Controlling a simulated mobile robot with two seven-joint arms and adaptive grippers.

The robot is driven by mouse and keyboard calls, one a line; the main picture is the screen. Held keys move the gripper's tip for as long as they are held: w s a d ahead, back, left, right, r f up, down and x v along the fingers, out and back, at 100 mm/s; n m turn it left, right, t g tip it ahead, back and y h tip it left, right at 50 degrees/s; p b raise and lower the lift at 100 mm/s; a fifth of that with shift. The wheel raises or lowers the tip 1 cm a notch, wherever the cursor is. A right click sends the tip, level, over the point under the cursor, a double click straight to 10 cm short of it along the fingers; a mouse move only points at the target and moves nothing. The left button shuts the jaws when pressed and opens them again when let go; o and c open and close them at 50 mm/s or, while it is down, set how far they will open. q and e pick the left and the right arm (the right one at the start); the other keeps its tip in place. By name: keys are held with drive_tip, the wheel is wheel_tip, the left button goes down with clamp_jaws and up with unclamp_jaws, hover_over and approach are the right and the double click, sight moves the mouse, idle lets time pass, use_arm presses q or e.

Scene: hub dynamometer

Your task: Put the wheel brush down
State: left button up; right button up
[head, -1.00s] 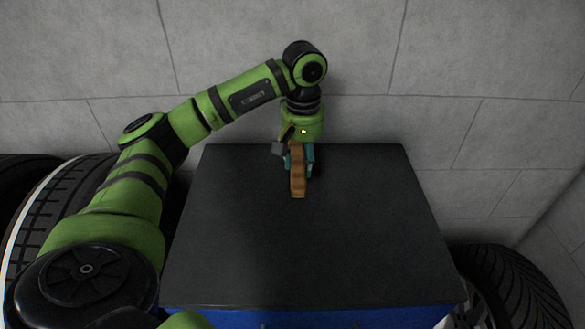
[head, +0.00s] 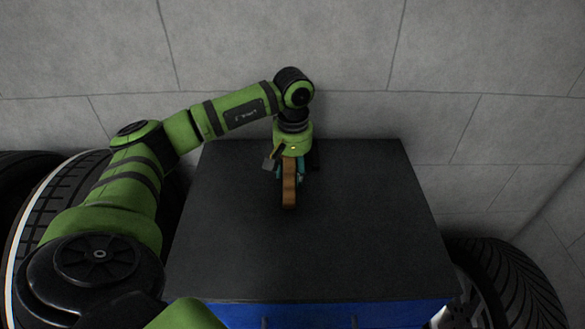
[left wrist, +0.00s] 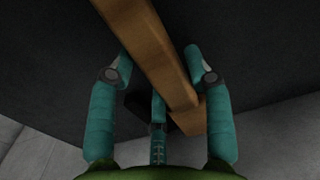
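The wheel brush (head: 289,190) shows as a long brown wooden bar over the black top of the blue cabinet (head: 350,230). My left gripper (head: 288,172) has its teal fingers around the brush near the back of the top. In the left wrist view the brush (left wrist: 150,50) runs slantwise between the fingertips, which appear to press on its sides. Whether the brush touches the top cannot be told. My right gripper is not in view.
The black top is clear in front of and to both sides of the brush. A grey wall (head: 350,60) stands close behind. Tyres stand at the left (head: 65,200) and right (head: 505,280) of the cabinet.

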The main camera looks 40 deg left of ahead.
sight(293, 168)
use_arm(q)
drive_tip(key=shift+r, duration=0.1)
drive_tip(key=shift+r, duration=0.2)
wheel_tip(293, 168, up, 12)
drive_tip(key=b, duration=0.1)
idle(0.4)
idle(0.4)
